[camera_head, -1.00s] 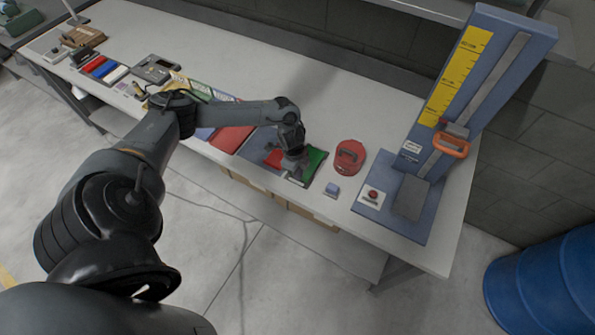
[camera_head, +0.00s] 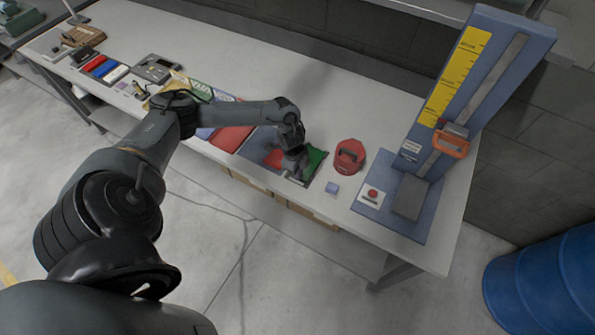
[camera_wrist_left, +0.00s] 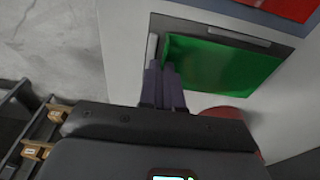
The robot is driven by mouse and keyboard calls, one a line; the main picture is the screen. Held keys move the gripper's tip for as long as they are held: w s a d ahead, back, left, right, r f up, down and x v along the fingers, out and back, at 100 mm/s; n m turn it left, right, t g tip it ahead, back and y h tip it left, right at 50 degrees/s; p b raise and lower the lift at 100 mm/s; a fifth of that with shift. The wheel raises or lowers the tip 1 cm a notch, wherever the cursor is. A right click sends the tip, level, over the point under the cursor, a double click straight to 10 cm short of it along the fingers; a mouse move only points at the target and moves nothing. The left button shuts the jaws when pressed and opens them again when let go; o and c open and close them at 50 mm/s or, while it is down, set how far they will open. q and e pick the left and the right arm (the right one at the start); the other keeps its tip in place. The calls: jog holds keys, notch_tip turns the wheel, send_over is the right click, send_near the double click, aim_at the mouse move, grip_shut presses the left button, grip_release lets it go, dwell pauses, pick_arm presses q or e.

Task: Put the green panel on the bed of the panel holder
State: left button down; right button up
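The green panel (camera_head: 316,160) lies in a dark tray (camera_head: 308,184) near the table's front edge, and it also shows in the left wrist view (camera_wrist_left: 225,68). My left gripper (camera_head: 296,174) is down at the panel's edge. In the left wrist view its fingers (camera_wrist_left: 161,66) are close together at the panel's left end, beside a light grey bar. I cannot tell whether they clamp the panel. A blue stand (camera_head: 390,225), likely the panel holder, has a tall column with a yellow scale, an orange handle (camera_head: 449,144) and a grey plate (camera_head: 410,197) on its base. My right gripper is out of view.
A red panel (camera_head: 275,157) lies beside the green one. A red button (camera_head: 372,195) sits on the stand's base. A blue barrel (camera_head: 545,280) is at right.

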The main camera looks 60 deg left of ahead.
pick_arm(q)
jog(key=shift+f+b, duration=0.3)
jog(key=shift+f, duration=0.25)
jog(key=c, duration=1.3)
grip_release()
jog(key=shift+o, duration=0.2)
jog(key=shift+r, duration=0.1)
